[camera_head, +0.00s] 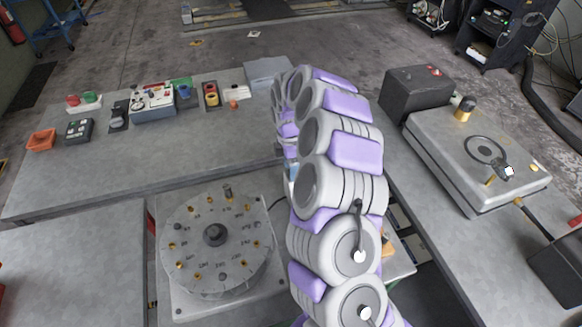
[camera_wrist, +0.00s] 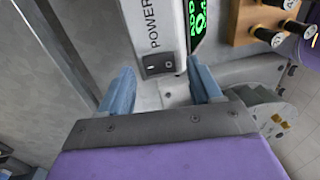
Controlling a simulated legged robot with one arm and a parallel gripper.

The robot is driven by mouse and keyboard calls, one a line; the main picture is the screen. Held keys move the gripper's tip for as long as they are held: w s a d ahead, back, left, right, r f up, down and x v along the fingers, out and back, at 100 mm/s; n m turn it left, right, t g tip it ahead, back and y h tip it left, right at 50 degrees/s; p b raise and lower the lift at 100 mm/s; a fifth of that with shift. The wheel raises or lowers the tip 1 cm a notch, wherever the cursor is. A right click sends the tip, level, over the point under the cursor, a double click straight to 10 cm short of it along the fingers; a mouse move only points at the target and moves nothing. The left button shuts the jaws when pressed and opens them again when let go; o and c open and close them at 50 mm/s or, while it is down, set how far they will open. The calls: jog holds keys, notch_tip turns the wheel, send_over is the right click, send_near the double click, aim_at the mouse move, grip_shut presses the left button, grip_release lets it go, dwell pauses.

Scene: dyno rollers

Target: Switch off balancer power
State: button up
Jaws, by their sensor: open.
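In the wrist view, a pale panel (camera_wrist: 150,15), apparently the balancer's, carries the printed word POWER (camera_wrist: 152,30). A small dark slot-like mark (camera_wrist: 152,67) and a small round fitting (camera_wrist: 169,64) sit at its lower end; I cannot tell which is the power switch or its position. A green lit display (camera_wrist: 198,18) is just right of the label. My gripper (camera_wrist: 160,72) is open and empty, with its two blue-grey fingers on either side of the panel's lower end. I cannot tell whether they touch it. In the head view, my arm hides the panel.
A wooden block (camera_wrist: 250,18) with black knobs is right of the panel in the wrist view. The head view shows a round dial plate (camera_head: 215,275), a bench with several control boxes (camera_head: 155,103) at left, and a grey case (camera_head: 475,150) at right.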

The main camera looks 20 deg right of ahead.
jog(key=shift+c, duration=0.2)
jog(key=c, duration=1)
jog(key=shift+s+t, duration=0.15)
jog(key=shift+t, duration=0.25)
jog(key=shift+s+p, duration=0.1)
jog(key=shift+p, duration=0.3)
jog(key=shift+t, duration=0.8)
